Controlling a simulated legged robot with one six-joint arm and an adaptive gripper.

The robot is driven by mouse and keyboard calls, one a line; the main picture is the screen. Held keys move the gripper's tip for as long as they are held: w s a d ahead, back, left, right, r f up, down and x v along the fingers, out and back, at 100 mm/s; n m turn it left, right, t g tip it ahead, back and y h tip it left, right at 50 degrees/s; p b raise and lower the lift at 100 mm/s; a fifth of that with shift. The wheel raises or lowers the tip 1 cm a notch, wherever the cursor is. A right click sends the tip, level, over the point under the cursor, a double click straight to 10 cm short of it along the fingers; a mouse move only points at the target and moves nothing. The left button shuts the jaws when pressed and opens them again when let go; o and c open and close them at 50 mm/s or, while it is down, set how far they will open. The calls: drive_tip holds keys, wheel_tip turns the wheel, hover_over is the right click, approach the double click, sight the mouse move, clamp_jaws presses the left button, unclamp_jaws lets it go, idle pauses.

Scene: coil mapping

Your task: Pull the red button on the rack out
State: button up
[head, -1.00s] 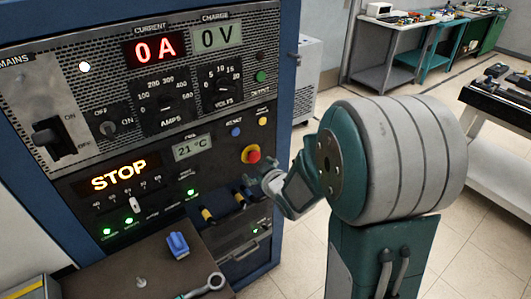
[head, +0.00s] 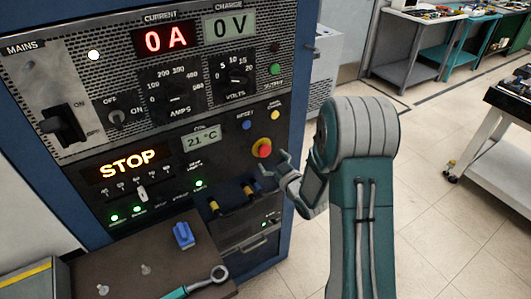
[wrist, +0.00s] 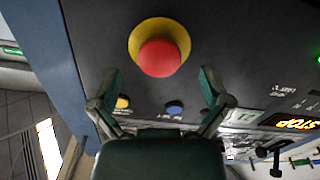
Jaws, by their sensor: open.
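The red button (head: 264,149) is a round knob on a yellow collar, on the right part of the rack's (head: 290,150) dark lower panel. In the wrist view the red button (wrist: 160,57) shows large near the top centre, with the yellow collar (wrist: 150,29) behind it. My gripper (head: 275,163) is open just in front of the button and slightly below it in the head view. In the wrist view its two fingertips (wrist: 158,78) are spread, one to each side, a little below the button. No contact with the button shows.
A blue knob (head: 246,125) and a yellow knob (head: 275,115) sit near the button. Yellow-banded connectors (head: 248,191) are below.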

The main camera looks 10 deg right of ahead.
sight(266, 154)
drive_tip(key=x, duration=0.2)
drive_tip(key=shift+w, duration=0.3)
drive_tip(key=shift+w+a, duration=0.15)
drive_tip(key=shift+w, duration=0.3)
drive_tip(key=shift+a, duration=0.15)
drive_tip(key=shift+c, duration=0.4)
